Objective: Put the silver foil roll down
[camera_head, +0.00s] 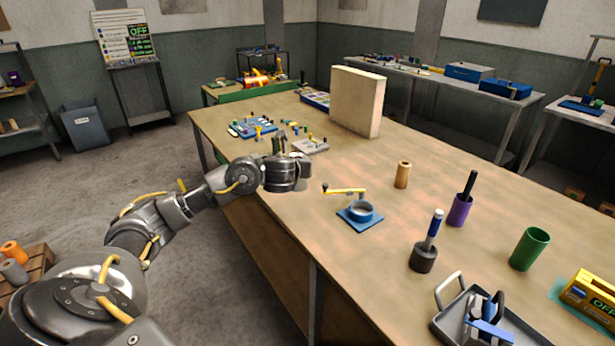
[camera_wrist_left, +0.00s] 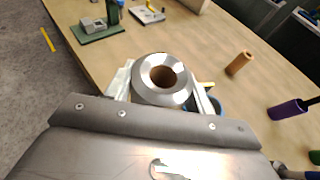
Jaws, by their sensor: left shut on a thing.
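In the left wrist view the silver foil roll (camera_wrist_left: 160,98) sits between my left gripper's fingers, its open end with a brown core facing the camera. My left gripper (camera_wrist_left: 163,92) is shut on it. In the head view my left gripper (camera_head: 300,172) is over the near left edge of the workbench (camera_head: 300,190); the roll cannot be told apart from the dark gripper there. I cannot tell if the roll touches the bench. My right gripper is not in view.
Right of the gripper stand a blue-based ring with a yellow lever (camera_head: 360,211), a tan roll (camera_head: 402,175), a purple cup (camera_head: 460,210), a green cup (camera_head: 529,249) and a grey tray (camera_head: 500,330). Small parts (camera_head: 260,128) and a pale upright block (camera_head: 357,102) lie beyond.

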